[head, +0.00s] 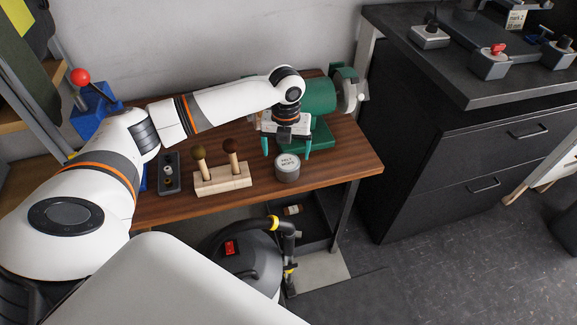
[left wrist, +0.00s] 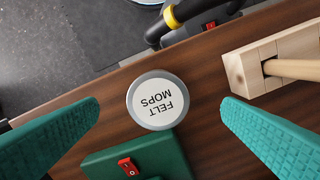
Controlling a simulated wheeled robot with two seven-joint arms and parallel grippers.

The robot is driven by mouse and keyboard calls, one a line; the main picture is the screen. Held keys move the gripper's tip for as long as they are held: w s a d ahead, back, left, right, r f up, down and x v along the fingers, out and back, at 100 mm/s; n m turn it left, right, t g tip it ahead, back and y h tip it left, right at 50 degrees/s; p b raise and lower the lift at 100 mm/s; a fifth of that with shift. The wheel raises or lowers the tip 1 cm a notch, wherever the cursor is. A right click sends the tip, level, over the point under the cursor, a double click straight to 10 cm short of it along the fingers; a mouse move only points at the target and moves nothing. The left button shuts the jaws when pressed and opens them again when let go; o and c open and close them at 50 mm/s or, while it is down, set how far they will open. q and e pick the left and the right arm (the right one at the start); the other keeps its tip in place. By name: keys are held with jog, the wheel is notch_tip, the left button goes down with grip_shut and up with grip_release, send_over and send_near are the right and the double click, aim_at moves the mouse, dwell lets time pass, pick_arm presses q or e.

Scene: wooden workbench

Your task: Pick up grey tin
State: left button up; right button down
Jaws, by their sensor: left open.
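The grey tin (head: 287,168) stands upright on the wooden workbench (head: 345,165) near its front edge. Its white lid reads "FELT MOPS". In the left wrist view the tin (left wrist: 158,100) shows from above, between and beyond the two teal fingers. My left gripper (head: 287,148) is open and empty, just behind and above the tin in the head view. Its fingers (left wrist: 165,125) are apart from the tin. My right gripper is in neither view.
A wooden block with two handled tools (head: 223,180) stands left of the tin. A green machine (head: 318,100) with a red switch stands close behind it. A dark switch box (head: 169,175) is further left. A vacuum (head: 240,262) stands in front below the bench. The bench right of the tin is clear.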

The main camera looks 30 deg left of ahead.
aim_at(287, 161)
pick_arm(q)
jog(key=f, duration=0.7)
jog(key=shift+w+a+f, duration=0.1)
jog(key=shift+w+f, duration=0.25)
jog(key=shift+w, duration=0.05)
jog(key=shift+c, duration=0.2)
jog(key=c, duration=1)
